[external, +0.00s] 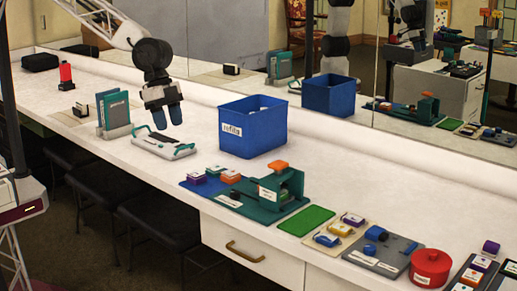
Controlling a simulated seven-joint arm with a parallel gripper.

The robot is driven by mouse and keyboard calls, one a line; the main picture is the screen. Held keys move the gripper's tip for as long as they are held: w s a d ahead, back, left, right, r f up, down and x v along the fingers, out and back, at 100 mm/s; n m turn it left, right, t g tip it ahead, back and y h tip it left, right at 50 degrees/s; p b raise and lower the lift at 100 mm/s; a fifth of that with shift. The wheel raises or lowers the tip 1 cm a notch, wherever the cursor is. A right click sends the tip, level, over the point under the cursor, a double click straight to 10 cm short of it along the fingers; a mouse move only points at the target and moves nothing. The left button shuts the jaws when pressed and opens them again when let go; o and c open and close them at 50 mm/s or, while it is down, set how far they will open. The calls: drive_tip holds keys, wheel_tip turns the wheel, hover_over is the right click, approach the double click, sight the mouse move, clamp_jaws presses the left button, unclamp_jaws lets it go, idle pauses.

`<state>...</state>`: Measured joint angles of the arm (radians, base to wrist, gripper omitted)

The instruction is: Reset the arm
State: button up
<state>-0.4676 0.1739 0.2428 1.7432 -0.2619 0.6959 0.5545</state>
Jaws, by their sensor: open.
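My gripper (167,116) hangs in the air over the white counter (330,186), with its two blue fingertips pointing down. The fingers are apart and nothing shows between them. It is above or near a white tray with teal handles (165,147); the exact height is hard to tell. The dark wrist above it is clear of the objects.
A blue bin (252,127) stands right of my gripper, and teal books in a holder (114,112) stand left. A green press-like device (272,192) and several small blocks lie toward the right front, near a red pot (430,268). A mirror (340,85) backs the counter.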

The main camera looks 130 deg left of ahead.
drive_tip(key=s+d+r, duration=0.5)
drive_tip(key=s+d, duration=0.5)
drive_tip(key=d, duration=0.2)
drive_tip(key=s+d+r, duration=0.5)
drive_tip(key=s+d, duration=0.6)
drive_tip(key=d, duration=0.1)
drive_tip(key=s+d+f, duration=0.1)
drive_tip(key=s+d, duration=0.3)
drive_tip(key=s, duration=0.4)
drive_tip(key=s+d+f+g, duration=0.1)
drive_tip(key=s+d, duration=0.2)
drive_tip(key=s, duration=0.6)
drive_tip(key=s+d+f+m, duration=0.1)
drive_tip(key=s+d, duration=0.3)
drive_tip(key=s, duration=0.4)
drive_tip(key=shift+s+d+f, duration=0.2)
drive_tip(key=shift+s+d, duration=0.1)
